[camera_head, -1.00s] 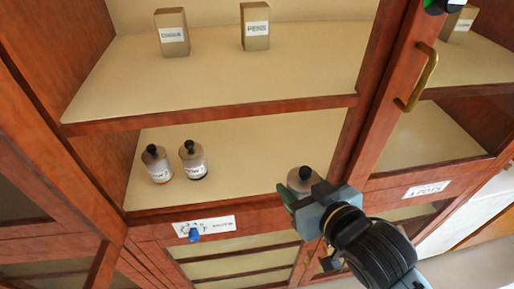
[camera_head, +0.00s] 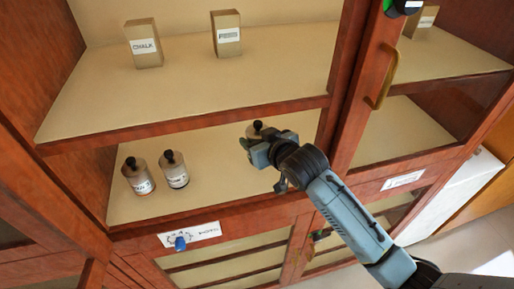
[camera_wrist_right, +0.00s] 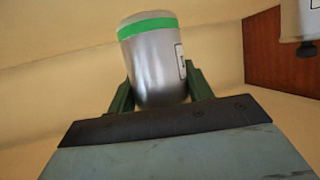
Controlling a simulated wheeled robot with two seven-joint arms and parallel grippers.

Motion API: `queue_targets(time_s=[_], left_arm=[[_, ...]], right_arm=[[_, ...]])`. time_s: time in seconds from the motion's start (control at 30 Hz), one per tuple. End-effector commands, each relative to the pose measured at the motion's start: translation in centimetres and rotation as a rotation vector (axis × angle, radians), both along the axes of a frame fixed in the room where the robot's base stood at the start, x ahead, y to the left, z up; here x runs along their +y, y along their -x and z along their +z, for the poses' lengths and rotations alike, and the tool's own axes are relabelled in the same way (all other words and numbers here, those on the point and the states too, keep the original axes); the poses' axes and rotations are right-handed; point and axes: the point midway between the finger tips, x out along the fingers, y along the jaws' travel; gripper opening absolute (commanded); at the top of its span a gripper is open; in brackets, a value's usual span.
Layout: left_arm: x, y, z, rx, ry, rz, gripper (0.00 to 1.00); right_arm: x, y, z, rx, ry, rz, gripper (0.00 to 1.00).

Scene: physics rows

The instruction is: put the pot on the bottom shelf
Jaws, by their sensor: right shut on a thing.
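My right gripper (camera_head: 257,146) is shut on a pot (camera_head: 257,129) with a black knob, over the lower open shelf (camera_head: 222,145) of the cabinet. In the head view the gripper hides most of this pot. In the right wrist view the pot (camera_wrist_right: 155,70) is silver-grey with a green band and part of a white label, between the dark green fingers (camera_wrist_right: 160,95). I cannot tell whether it touches the shelf. My left gripper is not in view.
Two labelled pots, one (camera_head: 138,177) beside the other (camera_head: 174,170), stand at the left of the lower shelf. The upper shelf (camera_head: 185,85) holds a chalk box (camera_head: 144,46) and another box (camera_head: 227,36). A door frame with a brass handle (camera_head: 382,78) stands right of the gripper.

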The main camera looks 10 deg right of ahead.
Motion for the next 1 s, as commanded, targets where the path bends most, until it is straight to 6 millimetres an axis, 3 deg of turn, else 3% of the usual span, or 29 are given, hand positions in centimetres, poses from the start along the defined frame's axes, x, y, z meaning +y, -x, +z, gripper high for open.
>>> queue_targets(time_s=[0.27,0.77,0.8,0.93,1.0], left_arm=[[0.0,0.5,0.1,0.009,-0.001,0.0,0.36],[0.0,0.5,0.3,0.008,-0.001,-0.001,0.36],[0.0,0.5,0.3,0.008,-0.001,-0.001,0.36],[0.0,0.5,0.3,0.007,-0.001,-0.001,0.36],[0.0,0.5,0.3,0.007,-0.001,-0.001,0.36]], right_arm=[[0.0,0.1,-3.5,0.001,0.0,0.001,0.19],[0.1,-0.3,-4.3,-0.004,-0.002,0.001,0.19],[0.0,-0.3,-4.4,-0.001,-0.001,0.001,0.56],[0.0,-0.3,-4.4,0.0,0.001,0.001,0.73],[0.0,-0.3,-4.4,0.0,0.001,0.001,0.73]])
